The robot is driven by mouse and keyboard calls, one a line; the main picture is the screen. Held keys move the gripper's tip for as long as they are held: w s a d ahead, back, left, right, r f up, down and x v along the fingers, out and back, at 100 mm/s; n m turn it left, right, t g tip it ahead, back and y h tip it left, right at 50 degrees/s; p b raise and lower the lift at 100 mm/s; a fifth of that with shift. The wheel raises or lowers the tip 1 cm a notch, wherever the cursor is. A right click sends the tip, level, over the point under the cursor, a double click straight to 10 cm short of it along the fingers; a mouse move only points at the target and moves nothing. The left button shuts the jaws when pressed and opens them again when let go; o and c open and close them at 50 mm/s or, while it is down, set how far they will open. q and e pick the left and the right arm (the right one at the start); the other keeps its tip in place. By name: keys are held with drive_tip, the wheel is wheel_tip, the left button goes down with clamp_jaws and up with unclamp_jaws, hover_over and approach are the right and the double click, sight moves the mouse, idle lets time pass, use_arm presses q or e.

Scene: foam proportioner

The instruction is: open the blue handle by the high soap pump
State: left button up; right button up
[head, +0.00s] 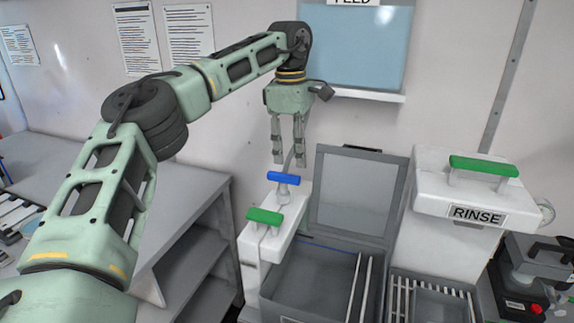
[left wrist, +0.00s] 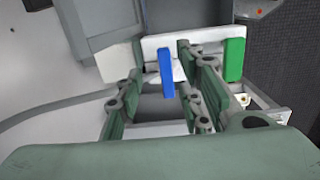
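The blue handle (head: 283,178) is a short bar on a white unit, behind a green handle (head: 264,216). In the left wrist view the blue handle (left wrist: 167,73) lies between the spread fingers, and the green handle (left wrist: 235,60) is to the right of them. My left gripper (head: 287,160) points down just above the blue handle, with its fingers apart and open. From these views I cannot tell whether the fingers touch the handle. My left gripper also shows in the left wrist view (left wrist: 160,110). No soap pump is clearly recognisable. My right gripper is not in view.
A grey basin (head: 320,285) with a raised lid (head: 355,190) stands right of the handles. A white RINSE unit (head: 460,200) with a green handle is farther right. A grey shelf bench (head: 160,190) is at left. A wall panel (head: 355,45) hangs behind.

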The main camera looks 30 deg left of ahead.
sight(284, 174)
use_arm(q)
drive_tip(key=shift+s+a+r, duration=0.2)
drive_tip(key=shift+a+r, duration=0.2)
drive_tip(key=shift+a, duration=0.1)
drive_tip(key=shift+s+a+r, duration=0.2)
drive_tip(key=shift+a+r, duration=0.15)
drive_tip(key=shift+a, duration=0.15)
drive_tip(key=shift+s+a+y, duration=0.15)
drive_tip(key=shift+a+y, duration=0.1)
drive_tip(key=shift+y, duration=0.05)
wheel_tip(284, 174, down, 7)
drive_tip(key=shift+d+f+p, duration=0.15)
drive_tip(key=shift+f+p, duration=0.05)
drive_tip(key=shift+p, duration=0.55)
clamp_jaws()
